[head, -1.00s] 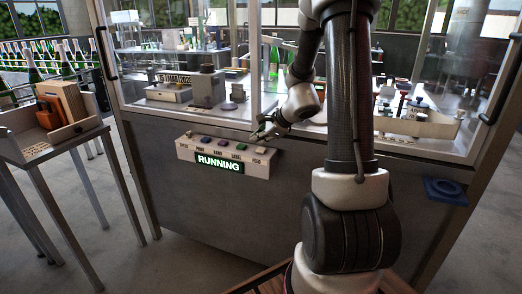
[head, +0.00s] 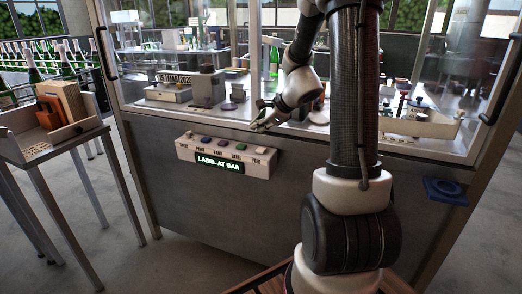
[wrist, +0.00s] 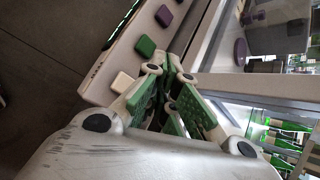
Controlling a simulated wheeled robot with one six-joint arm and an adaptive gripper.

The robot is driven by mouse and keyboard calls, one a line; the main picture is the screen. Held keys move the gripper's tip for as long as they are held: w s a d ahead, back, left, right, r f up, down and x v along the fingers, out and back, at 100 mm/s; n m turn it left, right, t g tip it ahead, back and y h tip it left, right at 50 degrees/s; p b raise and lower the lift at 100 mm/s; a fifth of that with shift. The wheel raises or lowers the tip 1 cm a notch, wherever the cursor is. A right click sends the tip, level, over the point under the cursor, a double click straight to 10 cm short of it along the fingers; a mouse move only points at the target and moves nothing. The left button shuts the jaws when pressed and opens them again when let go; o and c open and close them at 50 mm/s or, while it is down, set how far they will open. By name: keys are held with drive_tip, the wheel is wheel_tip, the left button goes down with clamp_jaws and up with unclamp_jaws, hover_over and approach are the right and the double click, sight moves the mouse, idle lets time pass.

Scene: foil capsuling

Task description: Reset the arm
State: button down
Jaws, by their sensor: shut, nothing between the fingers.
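My gripper (head: 256,126) hangs at the front of the machine, just above and to the right of the button panel (head: 222,153). In the wrist view my gripper (wrist: 167,68) has its green-padded fingers closed together with nothing between them. The panel also shows in the wrist view, with a green button (wrist: 145,46) and a cream button (wrist: 122,82) beside the fingertips. In the head view the panel's display (head: 218,163) reads "LABEL AT BAR". I cannot tell whether the fingertips touch anything.
The glazed machine front (head: 178,60) stands close behind my gripper. A side table (head: 75,133) with an orange item and a brown block stands at left, near several green bottles (head: 68,66). A blue pad (head: 445,190) juts from the machine at right.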

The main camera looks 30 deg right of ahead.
idle(0.4)
drive_tip(key=s+a+n+g+y, duration=0.1)
drive_tip(key=s+a+n+g, duration=0.15)
drive_tip(key=s+n, duration=0.45)
drive_tip(key=s+a+n+g, duration=0.2)
drive_tip(key=s+n+g, duration=0.15)
drive_tip(key=s, duration=0.45)
drive_tip(key=s+a+r+n+t+h, duration=0.1)
drive_tip(key=s+r+n+h, duration=0.1)
drive_tip(key=s+r+n, duration=0.3)
drive_tip(key=s+r+n+h, duration=0.2)
drive_tip(key=s+r+n, duration=0.3)
drive_tip(key=s, duration=0.5)
drive_tip(key=shift+s+a+r+n+t, duration=0.3)
drive_tip(key=shift+a+n+t, duration=0.1)
drive_tip(key=shift+n, duration=0.85)
idle(0.7)
